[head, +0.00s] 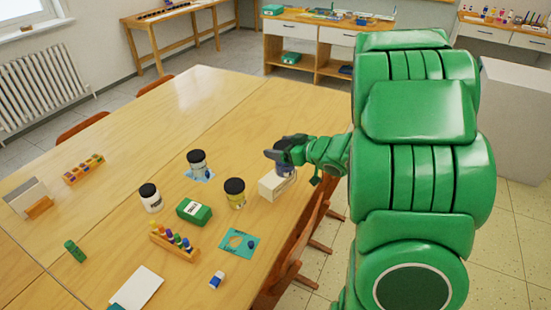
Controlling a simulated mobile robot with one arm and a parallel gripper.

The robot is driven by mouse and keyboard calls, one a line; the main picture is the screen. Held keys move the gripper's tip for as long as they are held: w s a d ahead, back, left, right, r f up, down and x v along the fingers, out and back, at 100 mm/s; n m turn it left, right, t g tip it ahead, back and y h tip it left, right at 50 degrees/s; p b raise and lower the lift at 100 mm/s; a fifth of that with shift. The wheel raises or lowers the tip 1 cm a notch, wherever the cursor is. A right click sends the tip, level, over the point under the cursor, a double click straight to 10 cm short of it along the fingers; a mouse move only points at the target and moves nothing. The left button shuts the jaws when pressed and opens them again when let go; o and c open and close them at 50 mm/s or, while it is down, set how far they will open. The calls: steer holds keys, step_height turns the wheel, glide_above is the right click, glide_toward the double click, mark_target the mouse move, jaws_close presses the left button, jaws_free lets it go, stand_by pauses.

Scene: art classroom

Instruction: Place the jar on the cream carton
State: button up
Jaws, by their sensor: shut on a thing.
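The cream carton (269,188) is a pale block near the right edge of the wooden table. My gripper (279,154) is just above it, reaching in from the right, and is shut on a jar (286,159). Only a small bluish-grey part of this jar shows; the gripper hides the rest. The jar appears over the back part of the carton. I cannot tell whether it touches the carton's top.
A yellowish jar (235,195) with a black lid stands just left of the carton. A grey-blue jar (197,164), a white jar (150,199), a green box (194,212) and a teal card (239,243) are nearby. The table's far part is clear.

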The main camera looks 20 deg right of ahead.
steer(key=w+d+f, duration=0.1)
steer(key=w+f, duration=0.7)
steer(key=w, duration=0.2)
steer(key=shift+w+d+f, duration=0.15)
steer(key=shift+w+d, duration=0.1)
steer(key=shift+w, duration=0.1)
steer(key=shift+w+f, duration=0.2)
steer(key=shift+f, duration=1.6)
steer(key=shift+f, duration=0.1)
steer(key=o, duration=1.1)
steer(key=shift+o, duration=0.2)
